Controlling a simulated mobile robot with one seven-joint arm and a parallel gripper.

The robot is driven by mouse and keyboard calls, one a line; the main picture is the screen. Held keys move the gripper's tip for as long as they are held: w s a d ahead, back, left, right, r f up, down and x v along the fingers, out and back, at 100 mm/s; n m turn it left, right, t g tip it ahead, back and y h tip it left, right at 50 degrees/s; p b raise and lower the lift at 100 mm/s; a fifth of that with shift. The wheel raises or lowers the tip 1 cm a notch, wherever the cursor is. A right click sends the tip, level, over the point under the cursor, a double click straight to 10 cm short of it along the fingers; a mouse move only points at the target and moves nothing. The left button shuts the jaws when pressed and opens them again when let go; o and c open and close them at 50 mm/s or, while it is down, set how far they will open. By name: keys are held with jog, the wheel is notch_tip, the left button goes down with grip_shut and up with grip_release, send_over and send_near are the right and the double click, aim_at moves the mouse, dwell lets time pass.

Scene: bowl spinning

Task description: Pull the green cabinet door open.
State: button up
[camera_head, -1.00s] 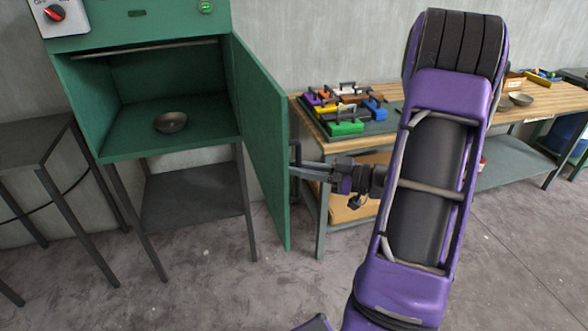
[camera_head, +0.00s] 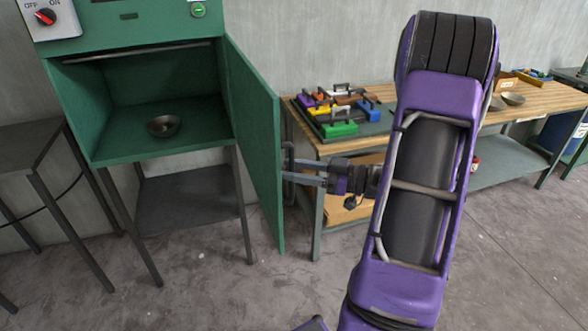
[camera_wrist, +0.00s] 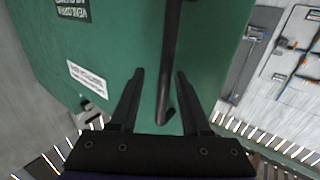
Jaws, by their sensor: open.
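The green cabinet door (camera_head: 253,150) stands wide open, swung out to the right of the green cabinet (camera_head: 140,118). It also fills much of the wrist view (camera_wrist: 110,50). A dark bar handle (camera_wrist: 170,60) runs along the door's outer face. My gripper (camera_head: 288,172) is beside the door's outer face. In the wrist view my gripper (camera_wrist: 158,85) has its two fingers apart, with the lower end of the handle between them. I cannot tell whether a finger touches the handle.
A metal bowl (camera_head: 164,126) sits inside the cabinet. A workbench (camera_head: 395,118) with several coloured blocks in a tray (camera_head: 372,128) stands behind the door and arm. A dark table (camera_head: 25,145) is at the left. The floor in front is clear.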

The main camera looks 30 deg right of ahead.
jog(key=v, duration=1.7)
jog(key=shift+s, duration=0.25)
